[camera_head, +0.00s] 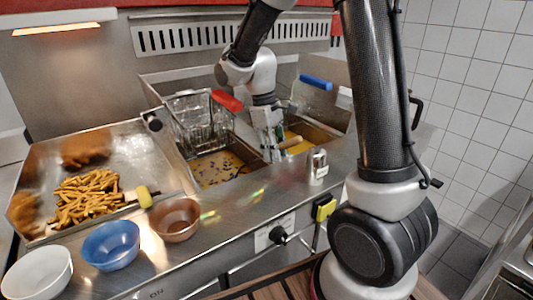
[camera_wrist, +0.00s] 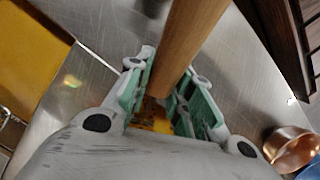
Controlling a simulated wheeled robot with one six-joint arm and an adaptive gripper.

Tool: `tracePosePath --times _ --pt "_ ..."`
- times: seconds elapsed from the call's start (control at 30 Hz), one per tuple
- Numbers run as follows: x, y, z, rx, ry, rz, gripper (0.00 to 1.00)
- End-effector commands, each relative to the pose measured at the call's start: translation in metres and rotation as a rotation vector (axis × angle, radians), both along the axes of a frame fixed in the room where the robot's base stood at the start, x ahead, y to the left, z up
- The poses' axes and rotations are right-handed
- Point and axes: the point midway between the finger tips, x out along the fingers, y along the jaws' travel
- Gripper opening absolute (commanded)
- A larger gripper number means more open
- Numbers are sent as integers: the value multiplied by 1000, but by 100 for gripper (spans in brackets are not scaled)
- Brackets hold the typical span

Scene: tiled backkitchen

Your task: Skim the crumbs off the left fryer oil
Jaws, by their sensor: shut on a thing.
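The left fryer's oil (camera_head: 215,170) is amber, with many dark crumbs floating on it, in the head view. My gripper (camera_head: 273,157) is between the two fryer wells, to the right of the crumbs. It is shut on a wooden handle (camera_head: 291,142), which also runs between the green-lined fingers in the wrist view (camera_wrist: 190,45). The handle's tool end is hidden, so I cannot tell whether it touches oil. The right fryer's oil (camera_head: 305,132) lies partly behind the gripper. A yellow oil surface (camera_wrist: 32,50) shows at the wrist view's upper left.
A wire basket with a red handle (camera_head: 227,101) hangs over the left well's back. A blue handle (camera_head: 316,82) is behind the right well. Fries (camera_head: 87,198) lie in a steel tray left. White, blue and copper bowls (camera_head: 174,219) line the front. A small metal container (camera_head: 317,166) stands right.

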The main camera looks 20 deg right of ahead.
Motion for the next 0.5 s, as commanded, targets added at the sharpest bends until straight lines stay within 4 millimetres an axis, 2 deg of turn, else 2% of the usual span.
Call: tracePosePath --times 0.23,0.5 --pt "4 -22 0 -1 -1 0 0" --pt "-1 -17 1 0 0 2 0"
